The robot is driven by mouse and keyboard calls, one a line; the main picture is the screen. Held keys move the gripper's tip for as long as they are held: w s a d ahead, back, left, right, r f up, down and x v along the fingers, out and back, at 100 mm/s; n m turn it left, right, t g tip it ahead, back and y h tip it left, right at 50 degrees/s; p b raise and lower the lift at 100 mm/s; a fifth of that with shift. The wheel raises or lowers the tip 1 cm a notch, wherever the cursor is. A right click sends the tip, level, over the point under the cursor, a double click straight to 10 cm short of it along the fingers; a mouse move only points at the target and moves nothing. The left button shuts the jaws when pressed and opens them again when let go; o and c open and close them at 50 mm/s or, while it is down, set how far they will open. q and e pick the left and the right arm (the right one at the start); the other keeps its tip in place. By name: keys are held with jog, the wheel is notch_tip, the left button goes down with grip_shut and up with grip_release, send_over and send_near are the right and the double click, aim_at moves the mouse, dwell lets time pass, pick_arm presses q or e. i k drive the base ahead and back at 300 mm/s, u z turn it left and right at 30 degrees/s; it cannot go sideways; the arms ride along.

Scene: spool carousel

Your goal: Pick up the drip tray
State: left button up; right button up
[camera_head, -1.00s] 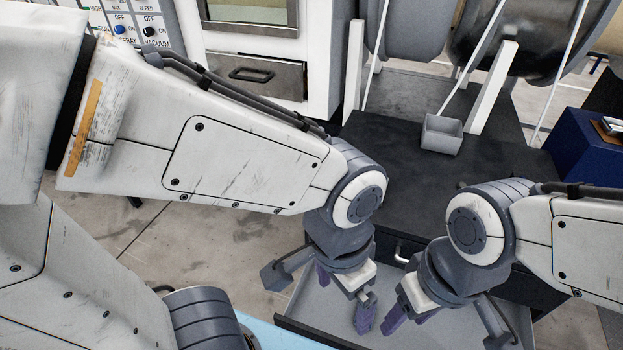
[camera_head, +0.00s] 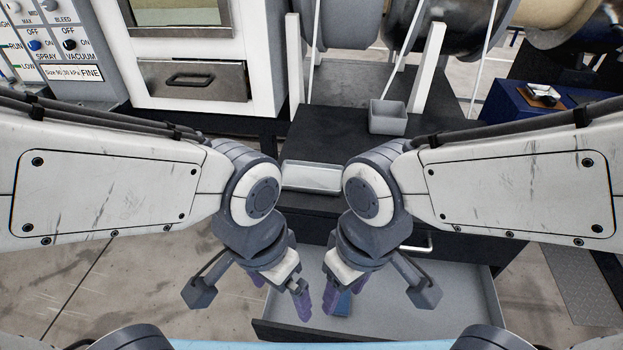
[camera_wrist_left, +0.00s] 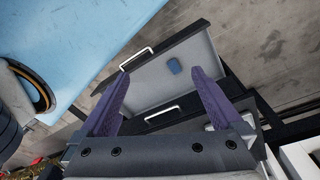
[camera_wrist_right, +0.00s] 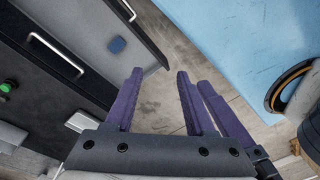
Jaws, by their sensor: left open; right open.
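A shallow, light metallic tray (camera_head: 312,177), which looks like the drip tray, lies on the black cabinet top near its front edge. It shows between my two wrists in the head view, and its ends are partly covered by them. My left gripper (camera_head: 282,292) is open and empty, pointing down over the open drawer, in front of the tray and lower in the picture. My right gripper (camera_head: 337,298) is open and empty beside it, also over the drawer.
An open grey drawer (camera_head: 440,305) holds a small blue item (camera_wrist_left: 174,66). A small grey box (camera_head: 388,118) stands behind the tray, near white posts. A white cabinet with a metal drawer (camera_head: 192,80) is at back left. A blue case (camera_head: 540,110) is at right.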

aim_at(318, 178)
jog(key=u, duration=0.55)
jog(key=i, duration=1.15)
jog(key=z, duration=0.3)
